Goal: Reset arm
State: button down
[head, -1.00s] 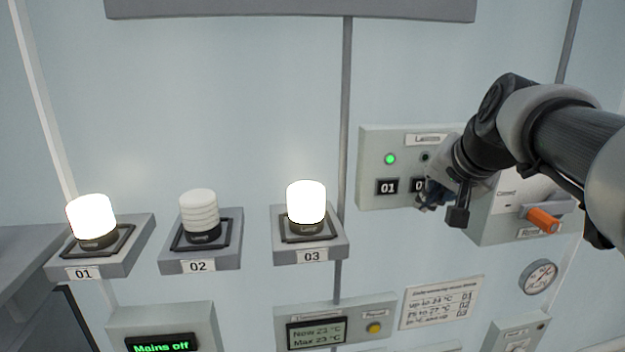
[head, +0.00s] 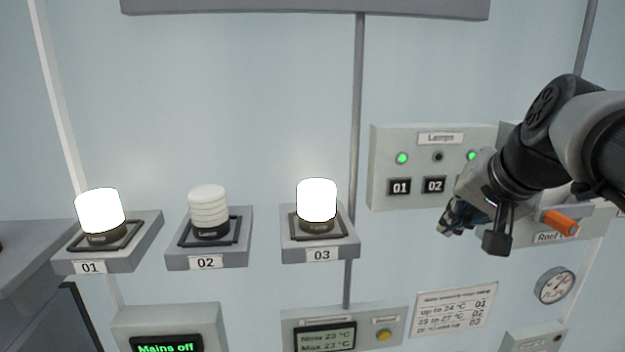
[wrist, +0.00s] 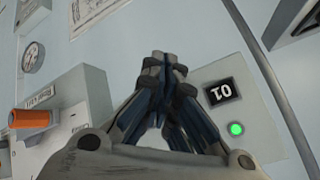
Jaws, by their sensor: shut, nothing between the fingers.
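My gripper (head: 458,219) is shut and empty in front of the lower right part of the lamps panel (head: 385,165). In the wrist view my gripper (wrist: 168,62) has its fingers together, beside the 01 button (wrist: 219,92) and a lit green light (wrist: 236,129). In the head view the panel's 01 button (head: 400,187) and 02 button (head: 434,185) show; the spot right of 02 is hidden behind my gripper. The left light (head: 402,158) and right light (head: 471,156) glow green; the middle light (head: 438,156) is dark.
Lamp 01 (head: 100,210) and lamp 03 (head: 316,200) glow white; lamp 02 (head: 208,207) is unlit. An orange handle (head: 560,222) sits right of my gripper. Below are a thermometer box (head: 350,312), a rule card (head: 453,308) and a gauge (head: 554,286).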

jog(key=shift+s+d+r, duration=0.35)
jog(key=shift+s+r, duration=0.25)
jog(key=shift+r, duration=0.25)
jog(key=w+p, duration=0.3)
jog(key=w, duration=0.4)
jog(key=shift+a, duration=0.15)
jog(key=shift+w+r+p, duration=0.15)
jog(key=shift+r+p, duration=0.1)
jog(key=shift+p, duration=0.05)
notch_tip(320, 180, up, 6)
jog(key=p, duration=0.5)
jog(key=shift+f, duration=0.25)
jog(key=s+a+f+n+g+b, duration=0.1)
jog(key=s+a+f+b, duration=0.3)
jog(key=s+f+b, duration=0.5)
jog(key=s+a+f+n+g+b, duration=0.1)
jog(key=s+a+f+n+b, duration=0.3)
jog(key=f, duration=2.1)
jog(key=s+a+f+n+g+b, duration=0.2)
jog(key=s+a+f+b, duration=0.3)
jog(key=s+f+b, duration=1)
jog(key=f+n+b, duration=0.1)
jog(key=f+b, duration=0.1)
jog(key=b, duration=0.2)
jog(key=shift+a, duration=0.2)
jog(key=shift+r, duration=0.1)
